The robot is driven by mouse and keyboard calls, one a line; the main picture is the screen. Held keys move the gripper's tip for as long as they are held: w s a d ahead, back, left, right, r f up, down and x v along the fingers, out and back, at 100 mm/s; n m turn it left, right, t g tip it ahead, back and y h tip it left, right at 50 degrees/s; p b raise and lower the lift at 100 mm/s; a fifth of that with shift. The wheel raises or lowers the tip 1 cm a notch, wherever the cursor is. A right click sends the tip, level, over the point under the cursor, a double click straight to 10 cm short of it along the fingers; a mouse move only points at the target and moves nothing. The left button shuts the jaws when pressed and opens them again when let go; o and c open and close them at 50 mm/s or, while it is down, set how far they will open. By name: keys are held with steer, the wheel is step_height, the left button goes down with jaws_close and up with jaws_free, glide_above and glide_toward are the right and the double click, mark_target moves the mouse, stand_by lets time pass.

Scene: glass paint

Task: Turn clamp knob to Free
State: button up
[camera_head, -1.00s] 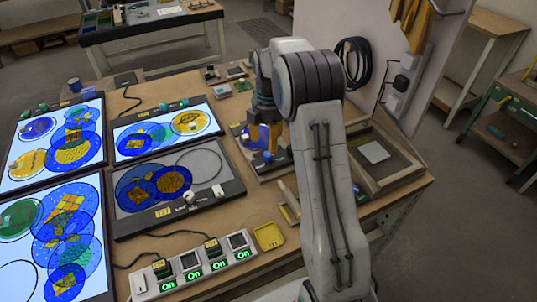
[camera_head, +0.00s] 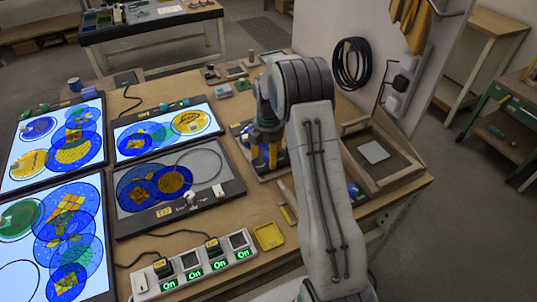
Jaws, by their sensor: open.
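My gripper (camera_head: 265,162) points down over a small clamp fixture (camera_head: 271,176) on the bench, just right of the dark light panel. Its two orange-yellow fingers are apart, and it is open. The fingertips are low, close to the fixture's top. The clamp knob is not clearly visible now, as the gripper covers the middle of the fixture. I cannot tell whether the fingers touch it, nor read any Free marking. My arm hides the area right of the fixture.
Lit panels with blue and yellow glass discs (camera_head: 73,143) fill the left. A dark panel (camera_head: 135,225) lies beside the fixture. A power strip (camera_head: 162,288) with several green "On" labels and a yellow tray (camera_head: 269,236) are in front. A wooden-framed tray (camera_head: 372,152) stands right of my arm.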

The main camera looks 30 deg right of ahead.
steer(key=shift+c, duration=0.4)
jaws_close()
